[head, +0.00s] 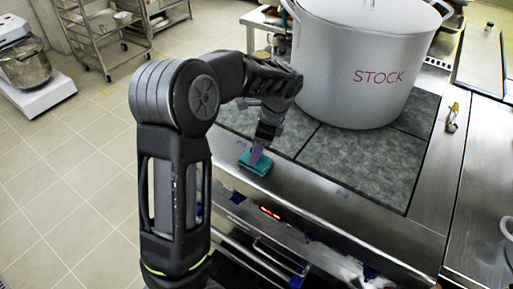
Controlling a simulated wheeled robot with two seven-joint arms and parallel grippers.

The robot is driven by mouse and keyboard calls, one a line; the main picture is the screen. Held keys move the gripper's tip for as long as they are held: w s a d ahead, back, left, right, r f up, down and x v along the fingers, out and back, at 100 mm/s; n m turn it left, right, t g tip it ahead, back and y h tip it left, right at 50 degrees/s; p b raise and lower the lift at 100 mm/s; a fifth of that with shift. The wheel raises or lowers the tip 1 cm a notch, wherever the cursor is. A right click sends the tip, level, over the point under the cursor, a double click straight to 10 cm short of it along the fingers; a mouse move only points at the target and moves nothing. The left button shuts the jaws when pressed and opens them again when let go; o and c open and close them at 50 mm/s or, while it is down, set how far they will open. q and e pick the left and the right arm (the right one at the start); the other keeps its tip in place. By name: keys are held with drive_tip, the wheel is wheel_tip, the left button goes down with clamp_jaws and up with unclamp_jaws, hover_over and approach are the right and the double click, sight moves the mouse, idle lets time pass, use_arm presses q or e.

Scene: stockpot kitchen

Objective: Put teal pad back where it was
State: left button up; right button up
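The teal pad (256,163) is at the front left edge of the steel counter, just in front of the dark stone-look tiles. My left gripper (261,147) points down at the pad from above, and its fingertips meet the pad's top. The pad looks flat and level, on or very close to the steel. I cannot tell whether the fingers are closed on it. My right gripper is not in view.
A large grey stockpot (345,85) marked STOCK stands on the tiles (362,163) behind my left gripper. The front steel strip (320,188) beside the pad is clear.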

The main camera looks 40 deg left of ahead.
sight(264, 157)
use_arm(q)
drive_tip(key=shift+r, duration=0.1)
drive_tip(key=p+v, duration=0.2)
drive_tip(key=v, duration=1)
drive_tip(key=shift+p, duration=0.4)
idle(0.4)
